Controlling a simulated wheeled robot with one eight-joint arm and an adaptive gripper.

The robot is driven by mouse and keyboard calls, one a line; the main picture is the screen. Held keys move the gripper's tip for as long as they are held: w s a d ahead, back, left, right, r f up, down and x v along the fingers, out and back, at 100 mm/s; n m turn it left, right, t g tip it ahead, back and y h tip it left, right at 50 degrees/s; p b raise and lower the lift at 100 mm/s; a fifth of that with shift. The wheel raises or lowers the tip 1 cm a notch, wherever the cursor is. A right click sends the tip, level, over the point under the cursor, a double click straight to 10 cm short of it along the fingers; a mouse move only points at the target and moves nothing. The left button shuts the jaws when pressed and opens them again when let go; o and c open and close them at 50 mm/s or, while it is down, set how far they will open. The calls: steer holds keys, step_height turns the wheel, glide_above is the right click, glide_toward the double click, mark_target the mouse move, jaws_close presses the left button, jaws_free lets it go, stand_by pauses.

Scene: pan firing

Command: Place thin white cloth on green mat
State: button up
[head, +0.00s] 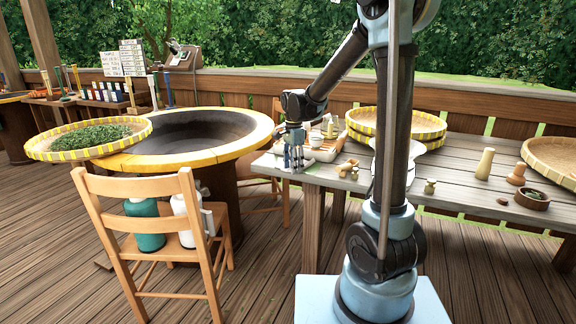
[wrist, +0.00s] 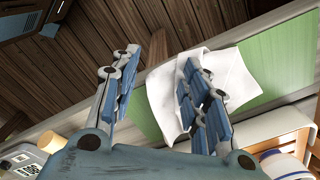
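In the wrist view, the thin white cloth (wrist: 235,75) lies spread and creased over the green mat (wrist: 287,50). Part of the cloth reaches past the mat's edge toward the plank floor side. Green shows on both sides of the cloth. My gripper (wrist: 174,54) is open, its two blue-padded fingers apart. The right finger is in front of the cloth and hides part of it; I cannot tell whether it touches. In the head view, my gripper (head: 293,150) points down at the left end of the wooden table; the cloth and mat are hard to make out there.
The wooden table (head: 455,160) holds yellow-rimmed baskets (head: 415,124), wooden pieces and a small bowl (head: 532,199). A round pan stand (head: 205,130) is left of my gripper, with a tea-leaf basket (head: 88,138) on its rim. A chair (head: 140,185) stands in front.

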steer(key=shift+r, duration=0.1)
steer(key=shift+s+d+r+p, duration=0.6)
steer(key=shift+s+r, duration=1.4)
steer(key=shift+r, duration=2.9)
steer(key=s+d+n, duration=0.3)
steer(key=s+d, duration=0.4)
steer(key=d, duration=0.1)
steer(key=s+d+f+n+t, duration=0.1)
steer(key=s+d+f+n, duration=0.3)
steer(key=s, duration=0.5)
steer(key=s+d+f+n+t, duration=0.1)
steer(key=s+d+f+n, duration=0.4)
steer(key=s+d+f, duration=0.4)
steer(key=shift+s, duration=0.4)
steer(key=shift+f, duration=0.1)
